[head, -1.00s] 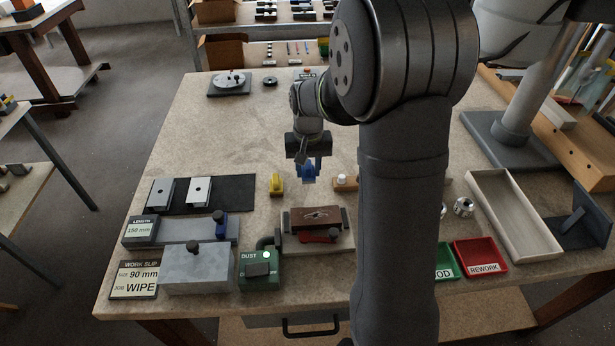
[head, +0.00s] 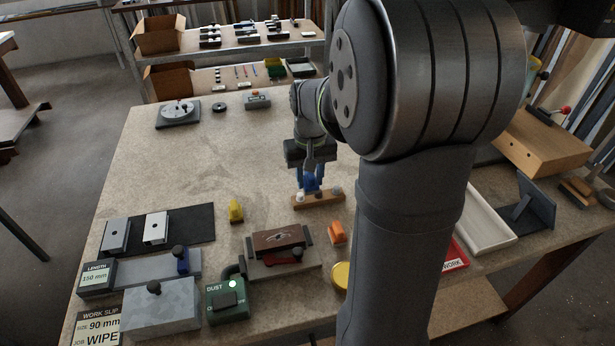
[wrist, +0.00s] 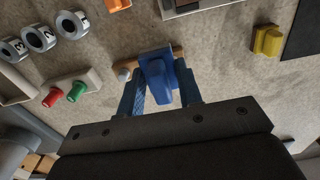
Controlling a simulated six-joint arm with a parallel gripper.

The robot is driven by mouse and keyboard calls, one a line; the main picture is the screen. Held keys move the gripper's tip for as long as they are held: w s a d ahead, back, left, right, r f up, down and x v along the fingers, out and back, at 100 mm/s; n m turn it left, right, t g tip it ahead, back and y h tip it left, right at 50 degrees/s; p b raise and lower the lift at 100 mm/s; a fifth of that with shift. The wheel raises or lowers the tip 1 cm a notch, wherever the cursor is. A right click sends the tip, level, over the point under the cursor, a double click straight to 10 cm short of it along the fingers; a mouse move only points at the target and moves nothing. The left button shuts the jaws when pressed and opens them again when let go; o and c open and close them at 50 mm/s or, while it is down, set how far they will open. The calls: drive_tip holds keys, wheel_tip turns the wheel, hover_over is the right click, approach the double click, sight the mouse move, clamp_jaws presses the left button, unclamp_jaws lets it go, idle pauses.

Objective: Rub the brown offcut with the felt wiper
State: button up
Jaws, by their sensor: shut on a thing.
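The brown offcut (head: 278,239) lies in a holder with a red clamp (head: 290,256) at the front middle of the bench, and has a dark mark on its top. My gripper (head: 311,184) is behind it and to the right, shut on a blue tool (wrist: 157,80). The blue tool is between both fingers in the wrist view, in front of a wooden strip (head: 318,200). I cannot see felt on it. A yellow block tool (head: 236,211) stands left of the gripper, and an orange one (head: 337,232) stands right of the offcut.
A green dust box (head: 227,301) with a lit lamp stands left of the holder. A grey block (head: 160,308) and a black mat (head: 188,226) are further left. My arm hides part of the right side. The bench's back middle is clear.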

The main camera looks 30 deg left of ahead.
sight(263, 240)
drive_tip(key=shift+c, duration=0.9)
drive_tip(key=s+a+n, duration=0.4)
drive_tip(key=s+n, duration=0.5)
drive_tip(key=s, duration=0.6)
drive_tip(key=shift+w+a+f, duration=0.1)
drive_tip(key=shift+f, duration=1.7)
drive_tip(key=shift+w+a+f, duration=0.1)
drive_tip(key=shift+f, duration=1.7)
drive_tip(key=shift+w+d+r, duration=0.15)
drive_tip(key=shift+w+d, duration=0.05)
drive_tip(key=shift+w, duration=0.1)
drive_tip(key=shift+c, duration=0.3)
drive_tip(key=shift+w+d+f, duration=0.25)
drive_tip(key=shift+w+d, duration=0.55)
drive_tip(key=shift+d, duration=0.1)
drive_tip(key=shift+w+d, duration=1.55)
drive_tip(key=shift+w, duration=0.05)
drive_tip(key=shift+s+a, duration=2.65)
wheel_tip(263, 240, up, 8)
drive_tip(key=shift+w+r, duration=0.1)
